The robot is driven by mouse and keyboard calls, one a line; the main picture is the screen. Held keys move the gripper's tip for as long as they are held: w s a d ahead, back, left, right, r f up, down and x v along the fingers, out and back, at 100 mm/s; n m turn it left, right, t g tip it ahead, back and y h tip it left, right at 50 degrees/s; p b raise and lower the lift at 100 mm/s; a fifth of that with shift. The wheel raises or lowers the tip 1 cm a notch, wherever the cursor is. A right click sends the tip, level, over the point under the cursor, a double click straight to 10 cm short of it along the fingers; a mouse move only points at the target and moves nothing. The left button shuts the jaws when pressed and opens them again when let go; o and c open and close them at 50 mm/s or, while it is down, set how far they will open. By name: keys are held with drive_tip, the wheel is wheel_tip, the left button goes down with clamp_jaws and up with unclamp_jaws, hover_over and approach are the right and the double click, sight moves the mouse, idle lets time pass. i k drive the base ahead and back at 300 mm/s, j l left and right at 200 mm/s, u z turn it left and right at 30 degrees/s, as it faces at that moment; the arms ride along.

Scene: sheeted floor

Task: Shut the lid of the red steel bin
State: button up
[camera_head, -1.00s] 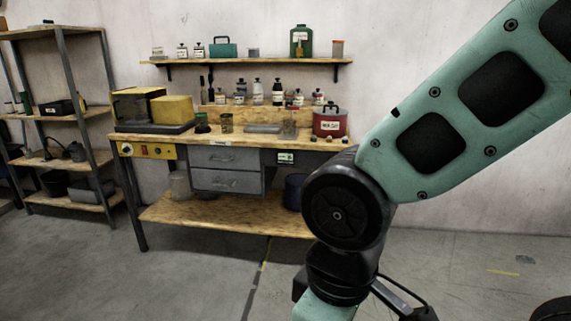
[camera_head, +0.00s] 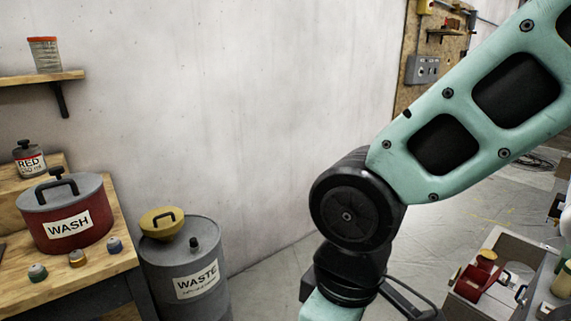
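A red round container with a grey lid and black handle, labelled WASH (camera_head: 92,229), stands on the wooden bench at the left. Its lid looks seated on top. I cannot tell whether this is the red steel bin of the task. A small red object with a yellow top (camera_head: 478,274) sits in a pale box at the lower right; its form is hard to make out. My arm crosses the right half of the view. My gripper is out of view.
A grey drum labelled WASTE (camera_head: 212,292), with a yellow funnel-like piece (camera_head: 160,222) on top, stands beside the bench. Small jars line the bench's front edge (camera_head: 128,259). A shelf (camera_head: 20,80) holds a can.

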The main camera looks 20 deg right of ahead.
sight(495, 277)
drive_tip(key=i+z, duration=0.45)
drive_tip(key=i+j+z, duration=0.1)
drive_tip(key=z, duration=0.4)
drive_tip(key=i+j+z, duration=0.3)
drive_tip(key=z, duration=0.15)
drive_tip(key=i+j+z, duration=0.3)
drive_tip(key=z, duration=0.2)
drive_tip(key=i+j+z, duration=0.15)
drive_tip(key=j, duration=0.15)
drive_tip(key=i+j+z, duration=0.2)
drive_tip(key=j+z, duration=0.15)
drive_tip(key=j, duration=0.25)
